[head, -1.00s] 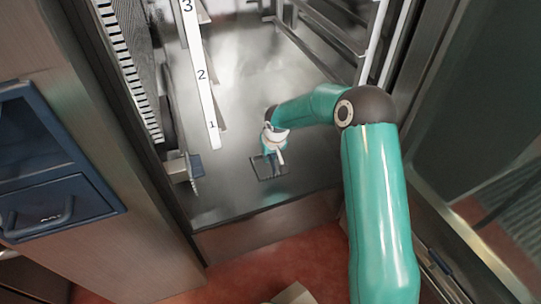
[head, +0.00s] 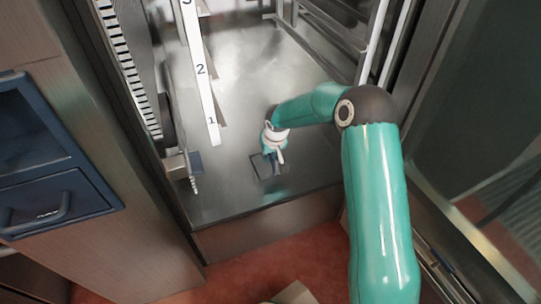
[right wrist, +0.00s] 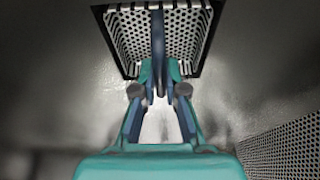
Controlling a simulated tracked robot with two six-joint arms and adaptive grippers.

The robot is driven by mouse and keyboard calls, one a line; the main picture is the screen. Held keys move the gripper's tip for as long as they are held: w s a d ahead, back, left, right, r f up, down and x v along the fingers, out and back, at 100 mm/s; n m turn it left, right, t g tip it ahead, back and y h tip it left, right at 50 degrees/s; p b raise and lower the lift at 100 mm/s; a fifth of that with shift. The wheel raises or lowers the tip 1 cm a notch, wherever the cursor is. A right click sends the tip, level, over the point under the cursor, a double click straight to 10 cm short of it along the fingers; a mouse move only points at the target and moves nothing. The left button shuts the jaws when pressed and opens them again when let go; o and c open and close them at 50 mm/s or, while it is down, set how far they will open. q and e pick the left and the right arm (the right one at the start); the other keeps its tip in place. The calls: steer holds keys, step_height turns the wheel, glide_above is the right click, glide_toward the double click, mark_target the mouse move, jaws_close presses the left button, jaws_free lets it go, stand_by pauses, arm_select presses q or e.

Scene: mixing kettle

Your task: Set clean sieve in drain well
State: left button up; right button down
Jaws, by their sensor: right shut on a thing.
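The sieve (right wrist: 187,32) is a pale perforated square basket with a dark upright handle (right wrist: 158,35) in its middle. In the right wrist view it lies within the dark square outline of the drain well (right wrist: 213,22); I cannot tell whether it is fully seated. In the head view the drain well (head: 257,166) is a small dark square in the metal floor, partly covered by my gripper. My right gripper (right wrist: 160,72) is shut on the handle. It points down over the well in the head view (head: 272,157). My left gripper is out of view.
A white numbered strip (head: 201,69) and a small blue-grey bracket (head: 196,163) stand left of the well. The metal floor (head: 230,185) around it is clear. A blue panel with a drawer (head: 50,205) is at far left. Red floor (head: 270,262) lies in front.

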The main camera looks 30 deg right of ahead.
steer(key=shift+f, duration=0.2)
steer(key=c, duration=1.3)
jaws_free()
steer(key=shift+f, duration=0.1)
steer(key=o, duration=0.6)
steer(key=shift+r, duration=0.2)
steer(key=shift+p+v, duration=1.55)
steer(key=shift+v, duration=1.9)
steer(key=shift+s, duration=0.1)
